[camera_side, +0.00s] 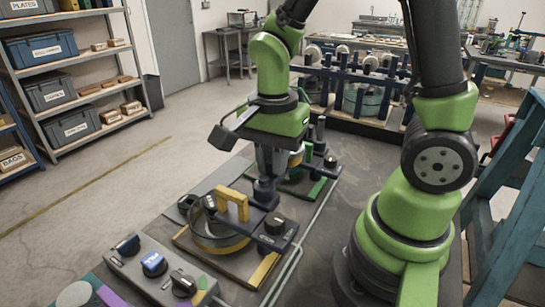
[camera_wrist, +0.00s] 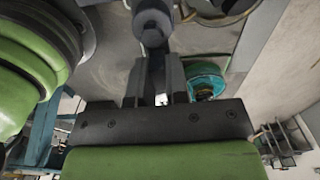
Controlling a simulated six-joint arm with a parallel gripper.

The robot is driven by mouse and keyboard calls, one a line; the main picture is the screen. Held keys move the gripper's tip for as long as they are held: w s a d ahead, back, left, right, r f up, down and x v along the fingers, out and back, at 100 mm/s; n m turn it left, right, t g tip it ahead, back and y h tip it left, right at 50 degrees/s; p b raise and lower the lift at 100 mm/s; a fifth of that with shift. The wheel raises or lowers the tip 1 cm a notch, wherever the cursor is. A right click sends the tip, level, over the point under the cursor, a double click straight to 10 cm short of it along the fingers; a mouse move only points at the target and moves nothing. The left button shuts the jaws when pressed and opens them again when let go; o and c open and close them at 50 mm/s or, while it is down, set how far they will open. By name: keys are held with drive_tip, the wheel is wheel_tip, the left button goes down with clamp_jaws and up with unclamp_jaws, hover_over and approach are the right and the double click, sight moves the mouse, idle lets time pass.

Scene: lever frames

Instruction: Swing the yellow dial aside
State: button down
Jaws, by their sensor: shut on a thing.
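The yellow dial unit is in the side view, a round drum (camera_side: 212,238) with a yellow band on a yellow-edged base. A yellow arched handle (camera_side: 232,204) stands over it, and a dark bar with a black knob (camera_side: 275,224) lies at its right. My gripper (camera_side: 265,190) points down just behind and right of the handle, apart from it. In the wrist view my gripper (camera_wrist: 166,92) is shut on a dark post, with a round dark knob (camera_wrist: 152,24) beyond the fingers. The exact contact, and whether this post belongs to the yellow unit, cannot be told.
A green-marked unit (camera_side: 318,185) stands behind my gripper. A grey panel with blue and black knobs (camera_side: 154,264) is at the front left. Shelves with bins (camera_side: 58,50) stand at the back left. A blue-green stand (camera_side: 505,190) is at the right. The floor at left is clear.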

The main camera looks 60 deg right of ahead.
drive_tip(key=c, duration=1.1)
unclamp_jaws()
drive_tip(key=shift+r, duration=0.15)
wheel_tip(320, 180, up, 10)
drive_tip(key=shift+f, duration=0.15)
drive_tip(key=shift+s, duration=0.1)
drive_tip(key=s+r+n+t, duration=0.1)
drive_tip(key=s+n+t, duration=0.1)
drive_tip(key=n, duration=0.2)
drive_tip(key=s+a+r+n+t+y, duration=0.1)
drive_tip(key=s+n+t, duration=0.1)
drive_tip(key=n, duration=0.2)
drive_tip(key=s+a+r+n+t+y, duration=0.1)
drive_tip(key=s+r+n+t, duration=0.1)
drive_tip(key=n, duration=0.3)
drive_tip(key=shift+s+t, duration=0.4)
drive_tip(key=shift+t, duration=0.2)
